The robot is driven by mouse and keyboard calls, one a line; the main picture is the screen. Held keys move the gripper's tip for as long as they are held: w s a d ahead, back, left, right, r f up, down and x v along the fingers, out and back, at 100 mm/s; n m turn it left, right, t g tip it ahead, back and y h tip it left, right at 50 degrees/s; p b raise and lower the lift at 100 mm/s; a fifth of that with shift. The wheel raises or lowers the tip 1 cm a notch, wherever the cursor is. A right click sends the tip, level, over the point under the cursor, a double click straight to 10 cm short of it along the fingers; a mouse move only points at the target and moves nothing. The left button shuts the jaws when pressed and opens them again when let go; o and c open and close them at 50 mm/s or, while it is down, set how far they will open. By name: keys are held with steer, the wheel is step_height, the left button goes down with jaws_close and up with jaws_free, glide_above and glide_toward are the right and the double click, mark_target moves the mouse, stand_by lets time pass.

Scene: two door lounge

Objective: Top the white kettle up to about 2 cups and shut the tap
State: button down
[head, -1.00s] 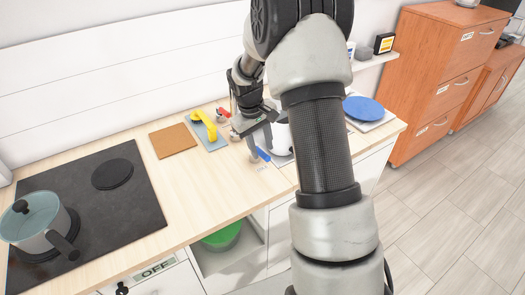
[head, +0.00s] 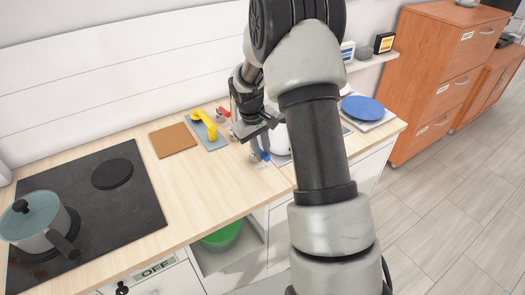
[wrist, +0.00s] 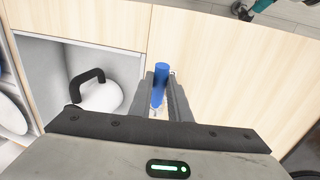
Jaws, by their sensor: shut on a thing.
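The white kettle (wrist: 102,98), with a black handle, sits in a pale recessed basin in the wrist view. In the head view only a white part of it (head: 281,138) shows beside my arm. My gripper (wrist: 165,92) is shut on a blue lever (wrist: 160,84), which stands between its fingers to the right of the kettle. In the head view my gripper (head: 257,143) is over the counter with the blue lever (head: 264,156) just below it. I cannot see the spout, any water flow or the level in the kettle.
A yellow object (head: 205,124) lies on a blue-grey mat beside a brown board (head: 173,140). A red-handled item (head: 222,113) stands behind my gripper. A pot (head: 40,228) sits on the black hob (head: 110,215). A blue disc (head: 362,108) lies at the right.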

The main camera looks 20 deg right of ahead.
steer(key=shift+a+f+m+b, duration=0.15)
steer(key=shift+a+m+b, duration=0.15)
steer(key=shift+m+b, duration=0.15)
steer(key=shift+a+r+m, duration=0.2)
steer(key=shift+a+m, duration=0.2)
steer(key=shift+m, duration=0.55)
steer(key=c, duration=1.6)
jaws_free()
steer(key=shift+c, duration=0.2)
steer(key=a+r, duration=0.3)
steer(key=r, duration=1.4)
steer(key=shift+a, duration=0.15)
